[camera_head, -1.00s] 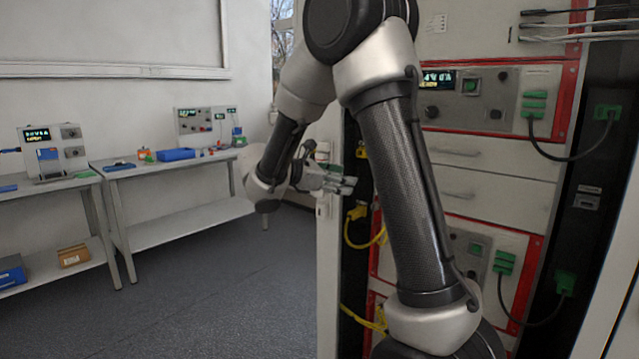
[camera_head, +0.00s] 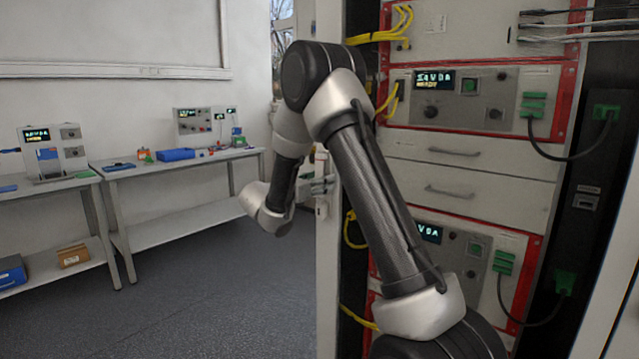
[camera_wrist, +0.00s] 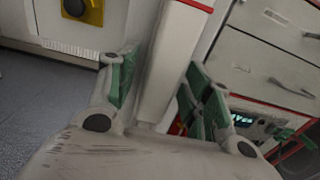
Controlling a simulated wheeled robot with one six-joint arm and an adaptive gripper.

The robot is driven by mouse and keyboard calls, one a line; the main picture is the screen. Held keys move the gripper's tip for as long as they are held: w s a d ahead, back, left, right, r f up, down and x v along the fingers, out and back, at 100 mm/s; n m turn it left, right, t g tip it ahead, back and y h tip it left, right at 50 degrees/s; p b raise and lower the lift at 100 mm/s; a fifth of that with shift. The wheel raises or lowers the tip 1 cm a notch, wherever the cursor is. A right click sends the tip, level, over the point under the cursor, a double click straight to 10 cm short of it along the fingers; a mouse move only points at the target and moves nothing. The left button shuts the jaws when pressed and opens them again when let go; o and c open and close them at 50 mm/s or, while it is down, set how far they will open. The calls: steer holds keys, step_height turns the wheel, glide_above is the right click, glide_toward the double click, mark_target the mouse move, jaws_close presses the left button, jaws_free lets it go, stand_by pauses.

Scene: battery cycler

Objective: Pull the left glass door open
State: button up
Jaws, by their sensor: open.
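My gripper (camera_head: 320,186) is at the left front edge of the tall rack in the head view, partly hidden by my arm. In the wrist view, its two green-padded fingers (camera_wrist: 160,66) are spread, with a pale upright bar (camera_wrist: 175,70) between them. Contact with the bar cannot be told. A pale upright edge (camera_head: 328,265) with small fittings stands at the rack's left in the head view. It may be the left door's frame or the cabinet post. I cannot make out the glass pane or clearly see a handle.
Rack units with red frames (camera_head: 548,245), drawers (camera_head: 475,152) and cables fill the right. A pale upright panel (camera_head: 615,270) stands at the far right. Benches with instruments (camera_head: 190,172) are at the left. The grey floor (camera_head: 220,290) between is open.

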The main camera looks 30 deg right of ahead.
jaws_close()
steer(key=a+y, duration=0.1)
steer(key=a+r+g+y, duration=0.1)
steer(key=y, duration=0.1)
steer(key=s+a+y, duration=0.1)
steer(key=shift+r+g+y, duration=0.25)
steer(key=shift+g+y, duration=0.15)
stand_by(0.3)
